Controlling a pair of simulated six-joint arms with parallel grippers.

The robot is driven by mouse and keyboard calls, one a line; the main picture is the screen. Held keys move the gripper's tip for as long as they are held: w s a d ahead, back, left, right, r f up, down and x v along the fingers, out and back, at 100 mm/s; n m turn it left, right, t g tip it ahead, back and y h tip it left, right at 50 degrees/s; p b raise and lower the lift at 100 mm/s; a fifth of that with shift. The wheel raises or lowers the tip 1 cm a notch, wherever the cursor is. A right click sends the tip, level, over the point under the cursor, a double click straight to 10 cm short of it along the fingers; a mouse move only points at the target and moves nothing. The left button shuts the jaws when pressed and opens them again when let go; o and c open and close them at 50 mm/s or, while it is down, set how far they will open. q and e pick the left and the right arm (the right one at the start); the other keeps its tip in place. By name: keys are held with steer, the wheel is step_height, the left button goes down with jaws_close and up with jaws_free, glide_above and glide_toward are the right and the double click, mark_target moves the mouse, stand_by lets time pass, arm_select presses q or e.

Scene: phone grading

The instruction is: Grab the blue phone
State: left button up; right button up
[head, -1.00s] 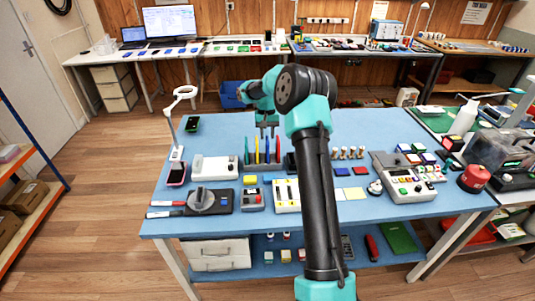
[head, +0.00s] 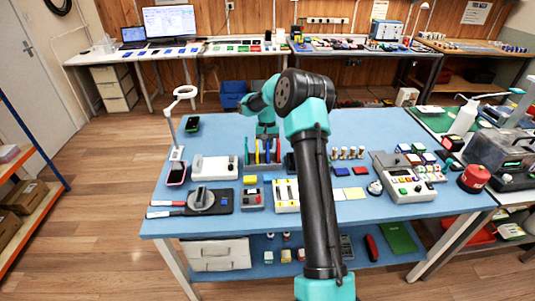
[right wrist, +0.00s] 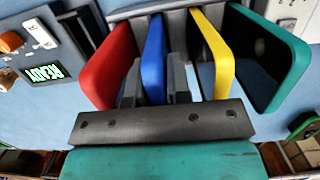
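The blue phone (right wrist: 154,62) stands on edge in a rack between a red phone (right wrist: 108,60) and a yellow phone (right wrist: 212,55). A green phone (right wrist: 278,60) is at the far right of the row. My right gripper (right wrist: 155,85) is down among the phones, with one finger on each side of the blue phone. The fingers look apart; whether they touch the phone is hard to tell. In the head view, my right gripper (head: 268,135) is just above the rack, its fingertips hidden among the phones. My left gripper is not in view.
A white box (head: 214,168) stands left of the rack on the blue table (head: 350,122). Other devices fill the table's front and right. The back of the table is mostly clear.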

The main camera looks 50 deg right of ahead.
jaws_close()
steer(key=shift+r, duration=0.1)
steer(key=shift+r, duration=1.1)
steer(key=shift+r, duration=1.1)
